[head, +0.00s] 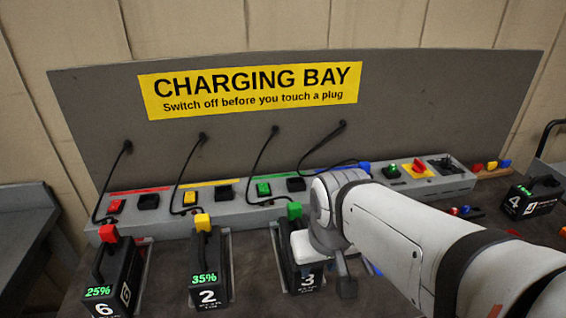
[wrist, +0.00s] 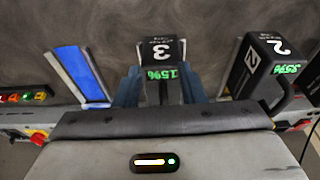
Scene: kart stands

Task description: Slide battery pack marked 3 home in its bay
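Battery pack 3 (head: 305,277) is a black block with a white 3, at the right end of the row of packs. A green plug (head: 294,210) shows at its rear top. In the wrist view pack 3 (wrist: 161,52) appears upside down and reads 15%. My gripper (wrist: 161,93) is at the pack, its blue-grey fingers on either side of it. It looks open, with no clear grip. My arm hides part of the pack in the head view. How far it sits in its bay cannot be told.
Pack 2 (head: 207,270) stands left of pack 3, and pack 6 (head: 113,280) farther left. Pack 4 (head: 532,200) lies at the far right. Behind runs a grey charger strip (head: 235,203) with switches and black cables. A blue panel (wrist: 81,74) lies beside pack 3.

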